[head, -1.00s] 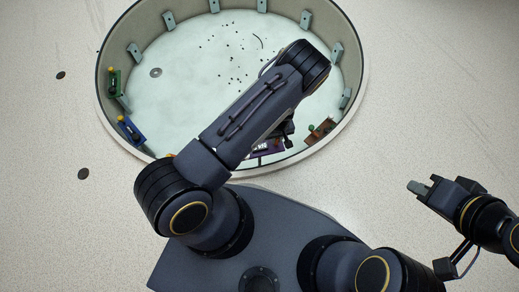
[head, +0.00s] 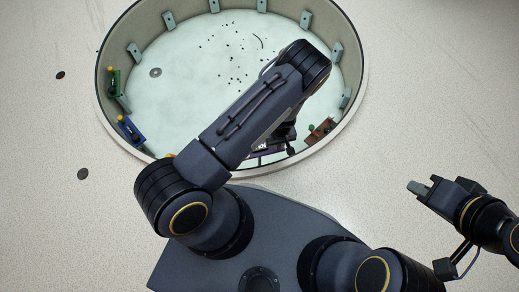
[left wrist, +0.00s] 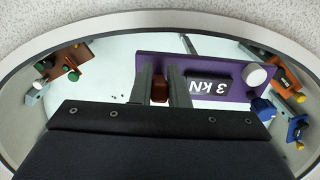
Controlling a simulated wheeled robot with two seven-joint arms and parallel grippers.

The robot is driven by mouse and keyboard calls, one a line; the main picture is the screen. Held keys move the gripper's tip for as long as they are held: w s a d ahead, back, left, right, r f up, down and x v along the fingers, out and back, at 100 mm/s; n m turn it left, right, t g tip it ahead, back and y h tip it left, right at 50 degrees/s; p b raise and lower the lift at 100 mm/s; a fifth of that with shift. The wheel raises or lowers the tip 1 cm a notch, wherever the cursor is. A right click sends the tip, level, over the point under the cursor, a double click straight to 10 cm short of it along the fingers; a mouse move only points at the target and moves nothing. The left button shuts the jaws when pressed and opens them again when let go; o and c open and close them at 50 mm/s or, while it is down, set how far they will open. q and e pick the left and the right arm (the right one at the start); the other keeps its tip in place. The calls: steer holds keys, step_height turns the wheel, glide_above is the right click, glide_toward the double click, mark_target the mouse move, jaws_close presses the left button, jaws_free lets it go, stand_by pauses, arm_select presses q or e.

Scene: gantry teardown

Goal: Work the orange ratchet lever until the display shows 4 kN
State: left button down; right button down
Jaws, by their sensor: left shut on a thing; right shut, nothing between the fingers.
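The purple panel (left wrist: 230,70) carries a dark display (left wrist: 208,86), upside down in the left wrist view, reading 3 kN. The orange ratchet lever (left wrist: 160,88) shows brownish orange between the two fingers of my left gripper (left wrist: 162,84), which is shut on it. The lever's pivot and far end are hidden by the gripper. In the head view my left arm covers most of the purple panel (head: 268,152) and the lever; only part of the display (head: 259,147) shows. My right gripper (head: 418,187) is shut and empty, well right of the pit.
A round pit with a pale rim (head: 355,105) surrounds the panel. A blue fixture (head: 130,129), a green fixture (head: 113,82) and a brown fixture (head: 320,130) stand along its wall. A white knob (left wrist: 254,75) is on the panel. The pit floor's middle is open.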

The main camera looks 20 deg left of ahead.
arm_select(q)
steer(key=shift+s+d+f, duration=0.1)
steer(key=shift+s+d, duration=0.05)
steer(key=shift+s, duration=0.1)
steer(key=shift+s+d+f+b, duration=0.3)
steer(key=shift+s+f+b, duration=0.1)
steer(key=shift+s+f, duration=0.05)
steer(key=shift+w+a+r, duration=0.1)
steer(key=shift+w, duration=0.05)
